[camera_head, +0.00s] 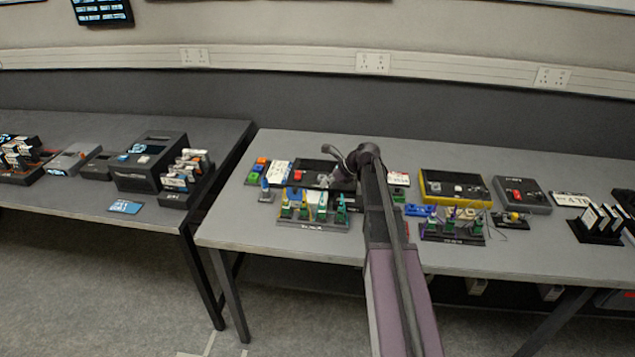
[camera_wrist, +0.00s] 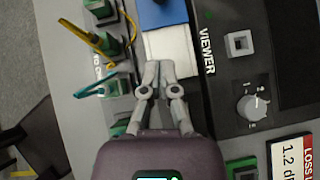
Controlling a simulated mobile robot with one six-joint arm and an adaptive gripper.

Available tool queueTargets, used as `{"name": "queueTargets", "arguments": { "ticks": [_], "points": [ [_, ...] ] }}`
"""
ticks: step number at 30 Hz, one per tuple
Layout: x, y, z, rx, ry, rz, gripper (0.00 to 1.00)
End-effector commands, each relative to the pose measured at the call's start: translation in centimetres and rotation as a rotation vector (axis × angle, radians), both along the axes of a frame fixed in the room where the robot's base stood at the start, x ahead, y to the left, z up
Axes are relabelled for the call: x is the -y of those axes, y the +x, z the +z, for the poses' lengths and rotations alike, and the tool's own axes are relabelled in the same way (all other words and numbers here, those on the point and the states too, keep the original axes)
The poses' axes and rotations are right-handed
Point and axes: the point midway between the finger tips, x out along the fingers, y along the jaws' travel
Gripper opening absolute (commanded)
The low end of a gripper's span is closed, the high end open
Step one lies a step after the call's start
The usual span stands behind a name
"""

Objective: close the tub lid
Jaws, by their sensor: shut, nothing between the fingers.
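In the wrist view a small box with a white face (camera_wrist: 170,44) and a blue part (camera_wrist: 160,13) at its upper end lies between the dark viewer panel (camera_wrist: 215,80) and a row of green connectors. It may be the tub and its lid, but I cannot tell whether a lid is open or shut. My gripper (camera_wrist: 162,68) has its fingers together and empty, with the tips over the lower edge of the white face. I cannot tell whether they touch it.
A rack of connectors (camera_head: 313,222) stands at the table's front edge, with yellow and teal cables (camera_wrist: 88,38) close to my gripper's left. A knob (camera_wrist: 252,107) and a square button (camera_wrist: 240,43) rise from the viewer panel. A yellow-edged case (camera_head: 455,186) stands farther right.

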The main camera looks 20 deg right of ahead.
Motion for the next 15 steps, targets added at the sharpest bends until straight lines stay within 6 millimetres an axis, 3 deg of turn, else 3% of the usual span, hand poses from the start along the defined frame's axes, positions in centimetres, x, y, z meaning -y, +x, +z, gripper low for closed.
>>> {"name": "queueTargets", "arguments": {
  "ticks": [6,15],
  "points": [
    [1.3,-1.0,2.1,-0.001,0.0,-0.001,0.0],
    [2.1,-1.6,2.9,0.0,0.0,0.001,0.0]
  ]
}}
